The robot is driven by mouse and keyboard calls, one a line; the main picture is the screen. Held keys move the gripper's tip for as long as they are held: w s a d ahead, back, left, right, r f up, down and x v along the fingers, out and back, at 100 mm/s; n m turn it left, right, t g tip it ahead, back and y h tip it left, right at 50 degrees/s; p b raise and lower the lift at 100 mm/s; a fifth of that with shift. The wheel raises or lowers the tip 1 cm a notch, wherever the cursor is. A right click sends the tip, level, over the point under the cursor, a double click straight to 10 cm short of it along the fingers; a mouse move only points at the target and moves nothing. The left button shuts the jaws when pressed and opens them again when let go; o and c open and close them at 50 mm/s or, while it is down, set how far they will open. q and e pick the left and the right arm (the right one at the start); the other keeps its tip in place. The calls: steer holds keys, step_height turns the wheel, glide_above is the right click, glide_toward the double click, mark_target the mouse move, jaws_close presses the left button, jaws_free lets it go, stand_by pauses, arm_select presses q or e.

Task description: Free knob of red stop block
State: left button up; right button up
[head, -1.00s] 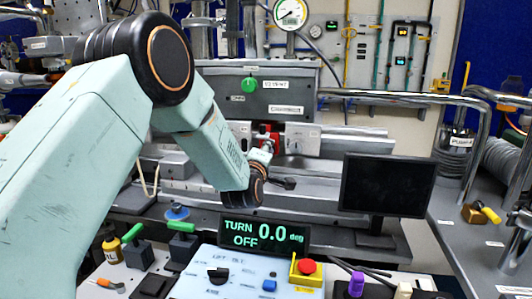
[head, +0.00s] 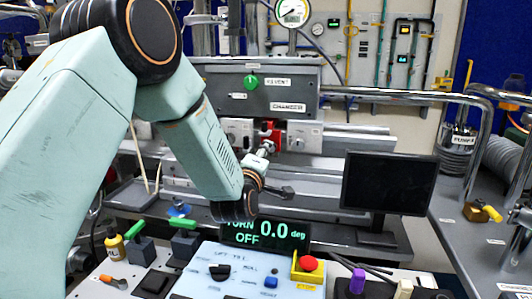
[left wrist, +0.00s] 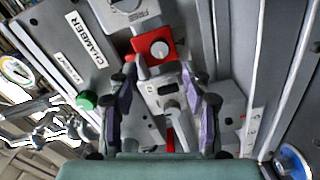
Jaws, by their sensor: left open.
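The red stop block (head: 270,133) sits on the front of the grey chamber stage in the head view, partly behind my left gripper. In the left wrist view the red block (left wrist: 153,46) shows a round silver knob (left wrist: 160,48) on its face. My left gripper (left wrist: 159,72) is open, its two fingers spread either side of the picture's middle. The block and knob show just beyond the fingertips, and no contact with the knob is visible. In the head view the left gripper (head: 264,153) is small and partly hidden by my wrist. My right gripper is not in view.
A display (head: 265,235) reads TURN 0.0 deg, OFF, partly covered by my wrist. The control panel (head: 225,284) has a red button (head: 308,263) in a yellow housing. A dark monitor (head: 389,182) stands to the right. A green knob (left wrist: 86,100) is left of my fingers.

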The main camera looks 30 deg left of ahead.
arm_select(q)
steer(key=shift+v, duration=1.2)
steer(key=shift+f, duration=0.1)
